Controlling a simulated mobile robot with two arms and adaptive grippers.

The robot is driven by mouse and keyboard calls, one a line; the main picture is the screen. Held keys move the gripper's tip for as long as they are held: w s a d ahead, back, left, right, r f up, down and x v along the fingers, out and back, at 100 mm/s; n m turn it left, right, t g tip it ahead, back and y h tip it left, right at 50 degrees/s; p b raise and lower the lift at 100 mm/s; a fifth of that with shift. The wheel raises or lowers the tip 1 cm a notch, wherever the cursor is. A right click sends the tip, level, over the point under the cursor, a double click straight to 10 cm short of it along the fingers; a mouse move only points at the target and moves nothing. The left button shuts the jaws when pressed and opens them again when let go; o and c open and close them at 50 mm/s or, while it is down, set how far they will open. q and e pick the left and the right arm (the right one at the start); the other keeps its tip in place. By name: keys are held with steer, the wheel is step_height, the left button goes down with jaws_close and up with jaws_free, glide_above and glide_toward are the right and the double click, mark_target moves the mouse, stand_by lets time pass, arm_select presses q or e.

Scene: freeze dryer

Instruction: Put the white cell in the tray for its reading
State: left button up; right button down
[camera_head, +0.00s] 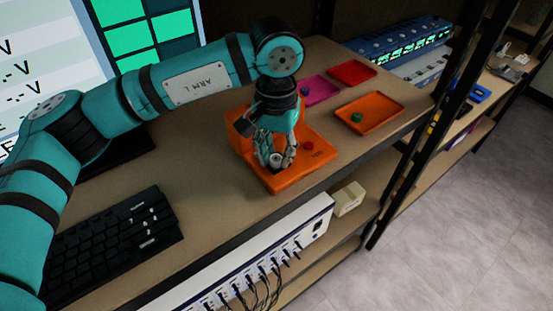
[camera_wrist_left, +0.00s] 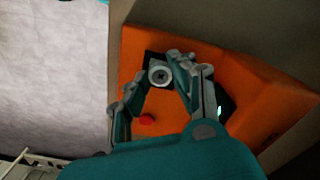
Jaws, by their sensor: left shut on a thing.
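My left gripper (camera_head: 277,160) points down over an orange tester-like unit (camera_head: 308,170) with a raised back and a red button (camera_head: 308,146). It is shut on a small white cylinder, the white cell (camera_head: 275,157), held upright between the fingertips. In the left wrist view the cell's round top (camera_wrist_left: 160,75) shows between the fingers, over a dark recess in the orange unit (camera_wrist_left: 145,45). I cannot tell whether the cell touches the bottom of the recess. My right gripper is not in view.
Behind stand an orange tray (camera_head: 388,123) with a green piece (camera_head: 357,117), a magenta tray (camera_head: 325,88) with a small bluish piece, and a red tray (camera_head: 352,72). A black keyboard (camera_head: 110,235) lies at left by a large screen (camera_head: 150,30). A dark shelf post (camera_head: 410,140) stands right.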

mark_target(276, 158)
arm_select(q)
steer(key=shift+r+p, duration=1)
steer(key=shift+r, duration=1.55)
